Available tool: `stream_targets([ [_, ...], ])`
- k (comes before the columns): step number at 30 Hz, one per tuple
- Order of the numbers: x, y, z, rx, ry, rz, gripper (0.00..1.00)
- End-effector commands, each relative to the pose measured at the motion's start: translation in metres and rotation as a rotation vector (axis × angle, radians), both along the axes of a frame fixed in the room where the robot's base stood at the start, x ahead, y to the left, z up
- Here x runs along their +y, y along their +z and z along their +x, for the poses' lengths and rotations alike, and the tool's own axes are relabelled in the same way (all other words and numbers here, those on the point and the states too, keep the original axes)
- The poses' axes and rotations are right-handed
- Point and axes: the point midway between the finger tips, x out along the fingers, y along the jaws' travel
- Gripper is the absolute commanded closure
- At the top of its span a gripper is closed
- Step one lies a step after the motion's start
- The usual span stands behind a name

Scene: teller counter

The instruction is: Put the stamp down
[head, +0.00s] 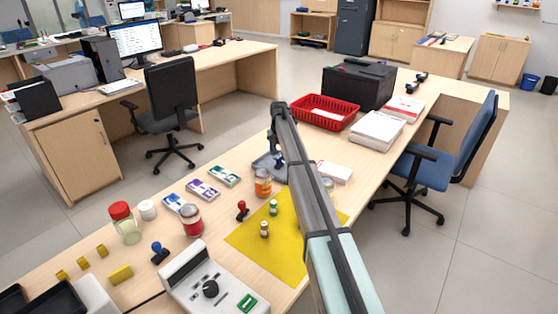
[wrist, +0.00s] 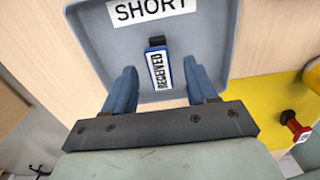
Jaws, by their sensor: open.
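A blue stamp (wrist: 164,72) with a white RECEIVED label and a dark end is at the grey tray (wrist: 90,25) marked SHORT. It shows between my fingers in the wrist view, with a visible gap on each side. I cannot tell whether it stands or lies. My gripper (wrist: 160,80) is open, its two blue fingers apart over the tray. In the head view the grey tray (head: 262,164) is behind my arm, which hides much of the gripper and stamp.
A yellow mat (head: 250,240) with small bottles lies nearer, and a red stamp (head: 242,210) stands at its edge. An orange-labelled jar (head: 263,184) stands close to the tray. Another blue stamp (head: 160,252) is at left. A red basket (head: 324,112) stands farther back.

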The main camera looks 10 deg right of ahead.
Motion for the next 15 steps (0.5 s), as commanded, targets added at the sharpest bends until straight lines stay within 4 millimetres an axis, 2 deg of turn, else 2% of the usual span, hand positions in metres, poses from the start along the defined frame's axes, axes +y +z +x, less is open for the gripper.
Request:
stream_targets([
  [3,0.0,0.024,0.001,-0.003,0.0,0.0,0.43],
  [9,0.0,0.054,0.001,-0.001,0.0,0.0,0.43],
  [15,0.0,0.07,0.0,0.0,0.0,0.0,0.43],
])
